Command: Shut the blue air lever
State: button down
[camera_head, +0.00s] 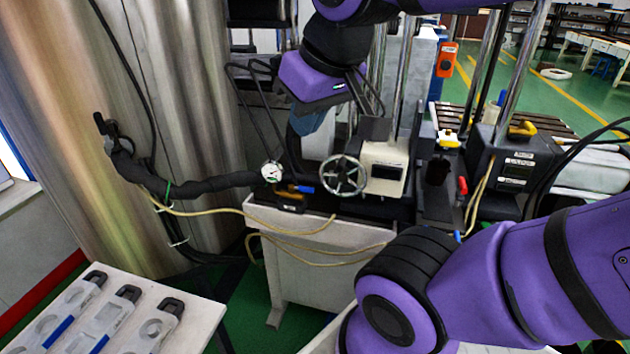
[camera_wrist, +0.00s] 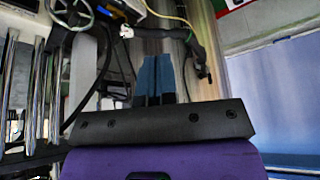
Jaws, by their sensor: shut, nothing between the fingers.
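The blue air lever (camera_head: 303,189) is a small blue handle on a valve beside a round white gauge (camera_head: 271,172), on top of the white machine stand. In the head view it lies just left of the handwheel (camera_head: 343,176). My gripper (camera_head: 308,122) hangs above and slightly behind the lever in that picture, apart from it. Its blue fingers are together and empty in the wrist view (camera_wrist: 156,62). The fingertips are partly hidden in the head view.
A black hose and yellow air lines run left from the valve along the metal column (camera_head: 190,100). A red lever (camera_head: 462,186) stands farther right. A white table (camera_head: 190,325) with several moulds is at the lower left. My arm's purple link covers the lower right.

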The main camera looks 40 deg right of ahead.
jog(key=w+d+f+m+g+y, duration=0.1)
jog(key=w+d+f+m+g, duration=0.2)
jog(key=w+d, duration=0.5)
jog(key=w+d+f+m+g, duration=0.1)
jog(key=w+d+f+m, duration=0.3)
jog(key=w, duration=0.8)
jog(key=w+d+f+m+g+y, duration=0.1)
jog(key=w+d+f+m, duration=0.2)
jog(key=d+f, duration=0.7)
jog(key=w+d+f+m+g+y, duration=0.1)
jog(key=w+d+f+m, duration=0.3)
jog(key=d+f, duration=0.5)
jog(key=shift+w+d+f, duration=0.35)
jog(key=shift+w+f, duration=0.05)
jog(key=shift+f, duration=0.55)
jog(key=x, duration=1)
jog(key=shift+a, duration=0.15)
jog(key=shift+s, duration=0.15)
